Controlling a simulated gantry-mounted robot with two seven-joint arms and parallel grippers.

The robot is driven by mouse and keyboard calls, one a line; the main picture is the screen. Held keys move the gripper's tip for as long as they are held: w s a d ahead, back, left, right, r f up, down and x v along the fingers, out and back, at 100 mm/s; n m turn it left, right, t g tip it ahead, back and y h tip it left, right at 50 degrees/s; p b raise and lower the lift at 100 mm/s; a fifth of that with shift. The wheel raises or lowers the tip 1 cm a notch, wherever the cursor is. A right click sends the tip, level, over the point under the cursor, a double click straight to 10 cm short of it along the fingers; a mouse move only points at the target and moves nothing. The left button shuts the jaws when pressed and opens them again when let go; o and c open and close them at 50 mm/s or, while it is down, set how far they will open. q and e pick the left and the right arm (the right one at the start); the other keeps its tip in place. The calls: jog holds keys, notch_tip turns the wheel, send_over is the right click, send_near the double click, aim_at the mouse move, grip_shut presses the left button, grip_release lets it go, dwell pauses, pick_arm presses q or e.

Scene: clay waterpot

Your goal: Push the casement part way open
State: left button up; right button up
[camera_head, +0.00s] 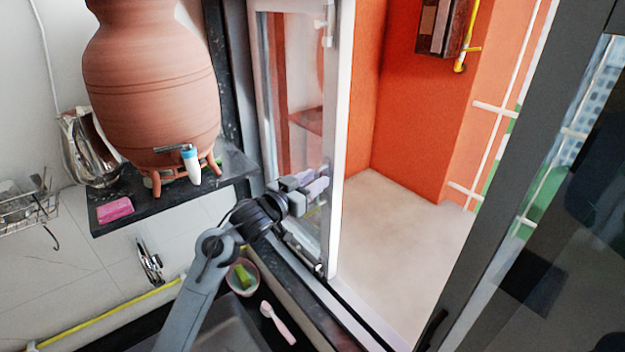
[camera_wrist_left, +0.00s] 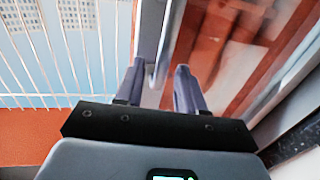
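The casement (camera_head: 340,120) is a white-framed glass pane that stands swung away from the dark window frame, with an opening to its right. My left gripper (camera_head: 318,186) is at the lower part of the casement, in front of its glass and close to its free edge stile. In the left wrist view the two fingers of my left gripper (camera_wrist_left: 158,86) are apart. The casement's edge (camera_wrist_left: 153,45) shows between and ahead of them, with glass to the right. I cannot tell whether a finger touches it. My right gripper is not in view.
A clay waterpot (camera_head: 150,85) stands on a dark shelf (camera_head: 120,222) at the left, near a pink sponge (camera_head: 115,209). Beyond the opening is an orange-walled balcony (camera_head: 415,130).

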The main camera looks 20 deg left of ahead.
pick_arm(q)
grip_shut()
dwell(0.3)
jog(key=shift+w, duration=0.15)
